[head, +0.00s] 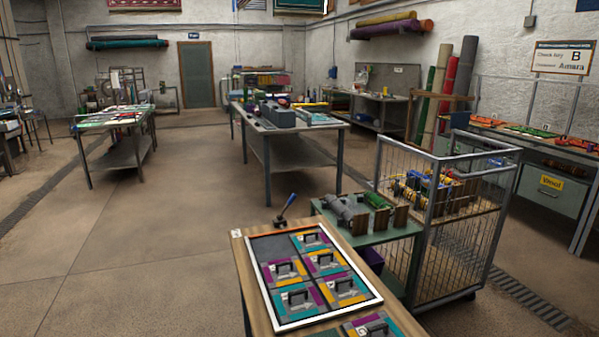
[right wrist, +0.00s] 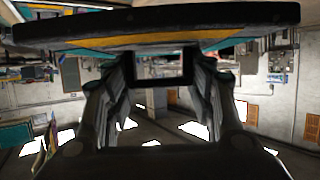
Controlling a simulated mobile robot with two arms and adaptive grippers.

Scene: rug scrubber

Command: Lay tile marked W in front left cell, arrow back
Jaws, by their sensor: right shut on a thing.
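My right gripper (right wrist: 160,66) is shut on the handle of a tile (right wrist: 150,41). The tile has a dark edge and yellow and teal patches on its face; any letter or arrow on it cannot be read here. The white-framed tray (head: 325,318) lies on a wooden table in the head view. Its far left cell (head: 264,250) is bare and dark. Neither gripper shows in the head view.
Another handled tile (head: 372,328) lies outside the tray at the table's near edge. A blue-handled tool (head: 287,207) stands by the table's far end. A green-topped stand (head: 385,243) and a wire cage cart (head: 455,250) are close on the right. The floor to the left is clear.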

